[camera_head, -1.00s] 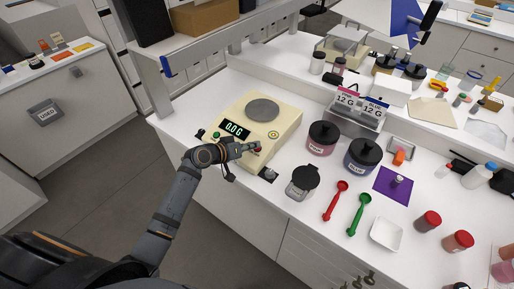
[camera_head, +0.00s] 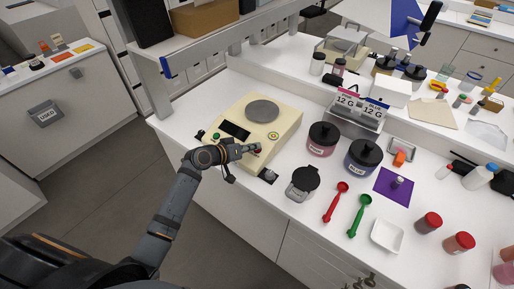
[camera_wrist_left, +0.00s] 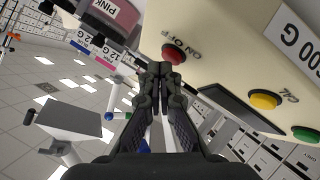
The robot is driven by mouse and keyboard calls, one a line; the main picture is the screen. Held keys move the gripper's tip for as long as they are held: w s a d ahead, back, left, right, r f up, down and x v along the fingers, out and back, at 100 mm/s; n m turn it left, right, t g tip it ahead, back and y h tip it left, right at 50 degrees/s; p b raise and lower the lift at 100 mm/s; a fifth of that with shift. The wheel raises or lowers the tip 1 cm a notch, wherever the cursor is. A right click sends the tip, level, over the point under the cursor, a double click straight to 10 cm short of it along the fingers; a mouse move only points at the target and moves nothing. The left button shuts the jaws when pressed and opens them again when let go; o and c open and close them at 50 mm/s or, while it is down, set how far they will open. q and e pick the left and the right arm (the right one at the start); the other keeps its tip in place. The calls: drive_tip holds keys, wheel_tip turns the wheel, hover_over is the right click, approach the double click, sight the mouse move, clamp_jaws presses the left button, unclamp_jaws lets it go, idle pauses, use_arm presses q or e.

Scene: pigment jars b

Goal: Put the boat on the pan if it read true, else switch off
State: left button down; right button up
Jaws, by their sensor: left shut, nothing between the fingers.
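The cream scale (camera_head: 285,125) stands on the left of the bench with a bare round grey pan (camera_head: 263,110). Its display (camera_head: 235,131) is dark. My left gripper (camera_head: 256,148) is shut and empty at the scale's front right corner. In the left wrist view, its fingertips (camera_wrist_left: 160,68) are at the red ON OFF button (camera_wrist_left: 174,53); I cannot tell whether they touch it. The white square boat (camera_head: 387,236) lies empty on the bench at the right front, away from the gripper. My right gripper is out of view.
Pink (camera_head: 322,140) and blue (camera_head: 362,158) lidded jars stand right of the scale. Two-part card reads 12 G twice (camera_head: 360,102).

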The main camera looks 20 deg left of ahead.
use_arm(q)
drive_tip(key=shift+s+a+r+p, duration=0.1)
drive_tip(key=shift+s+r+p, duration=0.2)
drive_tip(key=shift+r, duration=0.3)
drive_tip(key=r+p, duration=0.1)
drive_tip(key=r, duration=0.1)
drive_tip(key=s+r+p, duration=0.1)
drive_tip(key=p, duration=0.1)
drive_tip(key=s+r+p, duration=0.1)
drive_tip(key=r+p, duration=0.1)
drive_tip(key=shift+a+r, duration=0.3)
drive_tip(key=shift+a, duration=0.05)
drive_tip(key=shift+w, duration=0.1)
